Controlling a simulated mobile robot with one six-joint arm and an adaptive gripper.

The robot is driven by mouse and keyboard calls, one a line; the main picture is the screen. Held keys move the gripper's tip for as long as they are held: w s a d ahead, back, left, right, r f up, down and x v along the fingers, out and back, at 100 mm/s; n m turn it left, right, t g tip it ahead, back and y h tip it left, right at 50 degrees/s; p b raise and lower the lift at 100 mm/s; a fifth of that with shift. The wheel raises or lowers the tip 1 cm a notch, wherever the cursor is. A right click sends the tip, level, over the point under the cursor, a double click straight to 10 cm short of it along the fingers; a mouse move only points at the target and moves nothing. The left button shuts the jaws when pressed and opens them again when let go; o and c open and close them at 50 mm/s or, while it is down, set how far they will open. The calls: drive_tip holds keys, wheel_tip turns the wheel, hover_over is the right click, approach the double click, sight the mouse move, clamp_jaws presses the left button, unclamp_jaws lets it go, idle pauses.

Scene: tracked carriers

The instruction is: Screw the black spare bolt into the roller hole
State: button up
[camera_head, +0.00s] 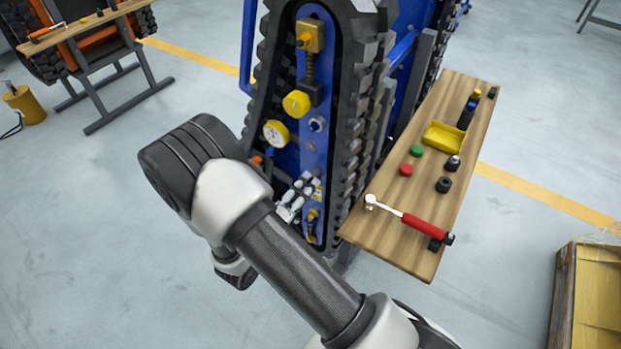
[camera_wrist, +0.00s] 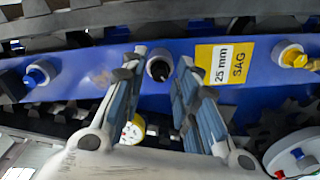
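In the wrist view, a roller hole (camera_wrist: 160,67) with a pale rim and a dark centre sits on the blue frame. I cannot tell whether the dark centre is an empty hole or a black bolt head. My gripper (camera_wrist: 158,78) is open, its two fingers on either side of this hole, with no object visibly held between them. In the head view, my gripper (camera_head: 298,197) is at the lower part of the blue track frame (camera_head: 315,160). Small black pieces (camera_head: 444,184) stand on the wooden bench; I cannot tell whether one is the spare bolt.
Neighbouring rollers carry a blue bolt (camera_wrist: 37,74) and a yellow bolt (camera_wrist: 294,58). A yellow label (camera_wrist: 224,64) reads 25 mm SAG. The wooden bench (camera_head: 400,225) holds a red-handled ratchet (camera_head: 425,226), a yellow tray (camera_head: 443,138) and red and green caps. A dark track surrounds the frame.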

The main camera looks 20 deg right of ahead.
drive_tip(key=shift+n, duration=1.2)
drive_tip(key=n+p, duration=0.1)
drive_tip(key=n, duration=0.3)
drive_tip(key=shift+r+p, duration=0.1)
drive_tip(key=shift+p, duration=0.25)
drive_tip(key=n+p, duration=0.1)
drive_tip(key=n, duration=0.4)
drive_tip(key=shift+n, duration=0.3)
drive_tip(key=n+p, duration=0.2)
drive_tip(key=n, duration=0.3)
drive_tip(key=n+p, duration=0.1)
drive_tip(key=n, duration=0.3)
drive_tip(key=shift+n, duration=0.3)
drive_tip(key=shift+c, duration=0.4)
clamp_jaws()
